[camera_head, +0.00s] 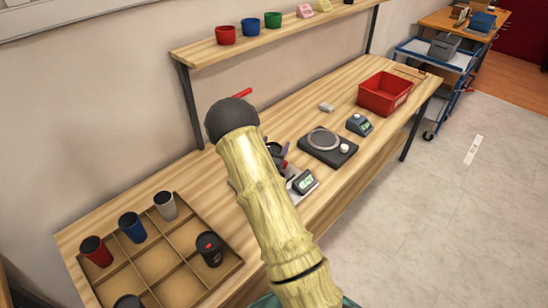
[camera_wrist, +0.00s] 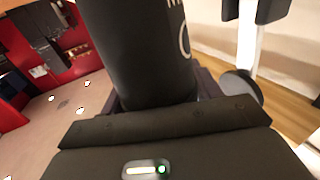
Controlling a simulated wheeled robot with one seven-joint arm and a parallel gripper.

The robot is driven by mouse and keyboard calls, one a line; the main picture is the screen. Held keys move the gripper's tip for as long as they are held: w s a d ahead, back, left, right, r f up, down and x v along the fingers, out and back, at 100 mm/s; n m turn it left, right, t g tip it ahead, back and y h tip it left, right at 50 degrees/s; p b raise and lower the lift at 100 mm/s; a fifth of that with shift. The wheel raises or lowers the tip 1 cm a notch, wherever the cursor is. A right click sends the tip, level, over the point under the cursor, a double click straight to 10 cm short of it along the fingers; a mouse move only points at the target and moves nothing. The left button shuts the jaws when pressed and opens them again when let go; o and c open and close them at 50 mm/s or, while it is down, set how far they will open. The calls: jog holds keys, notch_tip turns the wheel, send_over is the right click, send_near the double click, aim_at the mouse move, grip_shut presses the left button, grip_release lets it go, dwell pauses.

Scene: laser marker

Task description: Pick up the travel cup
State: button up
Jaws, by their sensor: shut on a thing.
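A black cup (camera_wrist: 145,50) with white lettering fills the middle of the wrist view. My gripper (camera_wrist: 160,98) is shut on it, with its dark fingers at the cup's two sides. The cup's far end runs out of the top of that view. In the head view my arm hides most of the gripper and the held cup. Only small dark and purple parts (camera_head: 284,152) show beside the arm, above the workbench.
A compartment tray (camera_head: 176,250) at the bench's left holds red (camera_head: 96,251), blue (camera_head: 132,227), grey (camera_head: 166,206) and black (camera_head: 209,249) cups. A device with a display (camera_head: 304,183), a scale (camera_head: 328,146) and a red bin (camera_head: 385,93) stand rightward. A shelf (camera_head: 235,46) hangs behind.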

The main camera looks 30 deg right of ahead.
jog(key=shift+r, duration=1.5)
jog(key=shift+w+a, duration=0.1)
